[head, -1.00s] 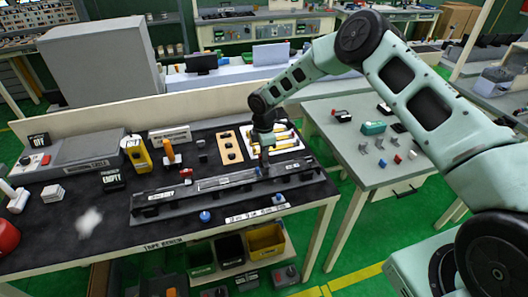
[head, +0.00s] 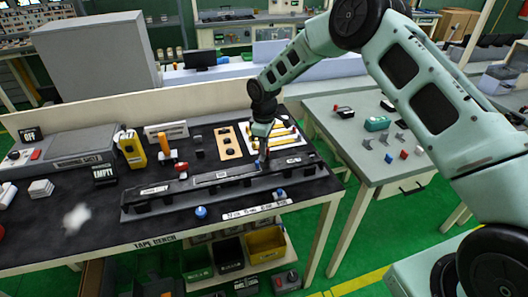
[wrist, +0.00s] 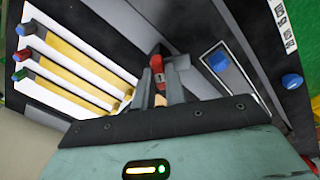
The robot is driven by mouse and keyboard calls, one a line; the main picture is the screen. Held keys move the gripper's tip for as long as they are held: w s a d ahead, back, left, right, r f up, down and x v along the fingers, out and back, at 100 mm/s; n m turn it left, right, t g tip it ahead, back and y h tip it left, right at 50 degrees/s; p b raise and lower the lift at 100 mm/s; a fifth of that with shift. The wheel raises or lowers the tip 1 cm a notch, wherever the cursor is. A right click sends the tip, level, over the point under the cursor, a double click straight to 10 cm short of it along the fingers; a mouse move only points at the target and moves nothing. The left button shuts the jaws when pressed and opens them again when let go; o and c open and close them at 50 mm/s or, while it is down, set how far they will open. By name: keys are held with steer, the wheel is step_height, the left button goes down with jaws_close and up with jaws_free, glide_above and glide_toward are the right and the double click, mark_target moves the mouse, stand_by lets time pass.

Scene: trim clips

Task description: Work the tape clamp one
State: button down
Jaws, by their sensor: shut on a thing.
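A long dark fixture (head: 225,188) lies along the front half of the tape bench. My gripper (head: 262,166) reaches down to its right part. In the wrist view my gripper (wrist: 160,88) has its fingers closed around a small red piece (wrist: 157,65) marked with what looks like a 1. The lower part of this piece is hidden by the fingers. A blue knob (wrist: 218,62) stands to the right of the fingers, and a second blue knob (wrist: 291,81) is farther right. Blue knobs also show in the head view at the front left (head: 201,212) and the front right (head: 279,193).
A white board with yellow strips (wrist: 70,60) lies close to the left of the fingers. Behind the fixture stand an orange-handled tool (head: 168,151), a yellow device (head: 132,150) and a tan block (head: 227,144). The bench's front left has a pale patch (head: 76,218).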

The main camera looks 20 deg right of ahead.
steer(key=m+b, duration=0.2)
steer(key=m, duration=0.2)
steer(key=shift+b, duration=0.35)
steer(key=shift+m+b, duration=0.55)
steer(key=shift+m, duration=0.95)
steer(key=shift+r, duration=0.1)
steer(key=c, duration=1.4)
jaws_free()
steer(key=shift+c, duration=0.2)
step_height(320, 180, up, 17)
steer(key=b, duration=0.3)
steer(key=shift+r+b, duration=0.2)
steer(key=shift+b, duration=0.1)
